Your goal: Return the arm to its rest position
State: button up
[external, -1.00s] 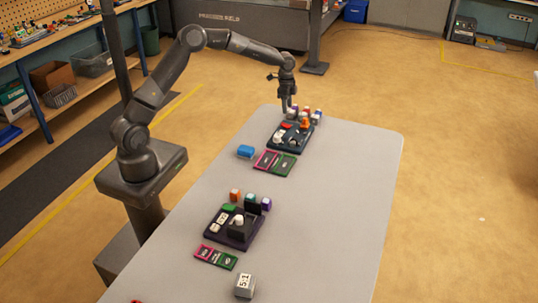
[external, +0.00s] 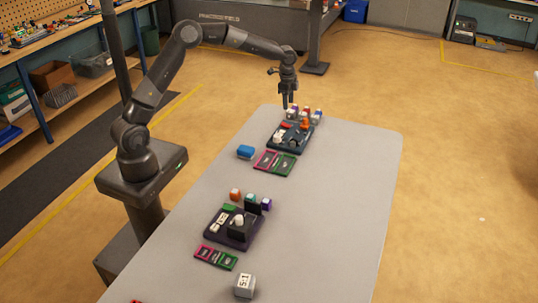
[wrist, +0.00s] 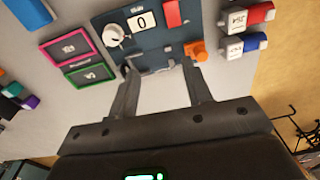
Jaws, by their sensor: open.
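My arm reaches from its base beside the table across to the far end of the table. My gripper (external: 289,103) points down just above the far dark board (external: 277,141). In the wrist view my gripper (wrist: 157,70) is open, with its two fingers apart and nothing between them. The board (wrist: 112,22) carries a white knob (wrist: 115,35), a card reading 0 (wrist: 142,22), a red piece (wrist: 172,13) and an orange piece (wrist: 196,50). The fingertips appear over the board's near edge; I cannot tell the exact height.
A second dark board (external: 217,236) with small blocks is nearer, beside a grey 5:1 block (external: 244,286). The table's right side (external: 340,200) is clear.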

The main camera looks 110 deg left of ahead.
jog(key=d+r+y, duration=0.1)
jog(key=d+r, duration=0.4)
jog(key=d, duration=0.6)
jog(key=d+r+t+y, duration=0.1)
jog(key=d+r, duration=0.4)
jog(key=d, duration=0.5)
jog(key=d+r, duration=0.6)
jog(key=d, duration=0.5)
jog(key=s+d+t+h, duration=0.2)
jog(key=s+d+t, duration=0.2)
jog(key=s+d, duration=1.4)
jog(key=shift+s+d+f, duration=0.2)
jog(key=shift+s+f, duration=0.15)
jog(key=shift+s, duration=0.65)
jog(key=shift+o, duration=0.5)
